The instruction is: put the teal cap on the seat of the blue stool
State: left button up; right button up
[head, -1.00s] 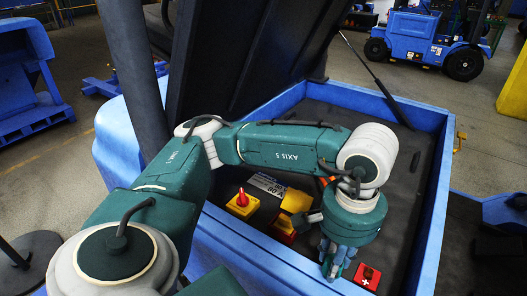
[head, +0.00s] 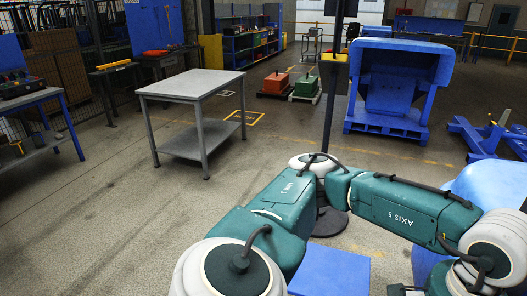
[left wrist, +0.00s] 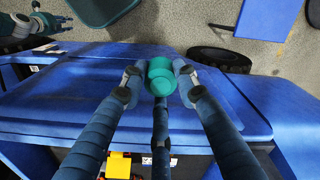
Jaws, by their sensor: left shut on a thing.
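The teal cap (left wrist: 160,77) is round with a narrower knob, held between the fingertips of my left gripper (left wrist: 159,80) in the left wrist view. The gripper is shut on it, above a blue panel. In the head view my left arm runs out at the lower right, so its fingers and the cap are outside the picture. A flat blue square top, apparently the blue stool's seat (head: 329,271), shows bare at the bottom of the head view, below my arm. Its legs are hidden. Jointed parts, possibly my right gripper (left wrist: 38,24), show small at upper left in the wrist view; their opening is unclear.
The blue machine body (left wrist: 60,103) with dark tyres lies under the left gripper. In the head view a grey table (head: 194,84) stands on open floor, with a dark post (head: 333,95) and a blue bin (head: 393,85) behind my arm.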

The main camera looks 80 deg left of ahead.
aim_at(318, 275)
jog(key=i+j+u, duration=0.25)
jog(key=j+u, duration=0.2)
jog(key=i+j+u, duration=0.25)
jog(key=u, duration=0.15)
jog(key=i+j+u, duration=0.2)
jog(key=i+u, duration=0.25)
jog(key=i+j, duration=0.1)
jog(key=i, duration=0.15)
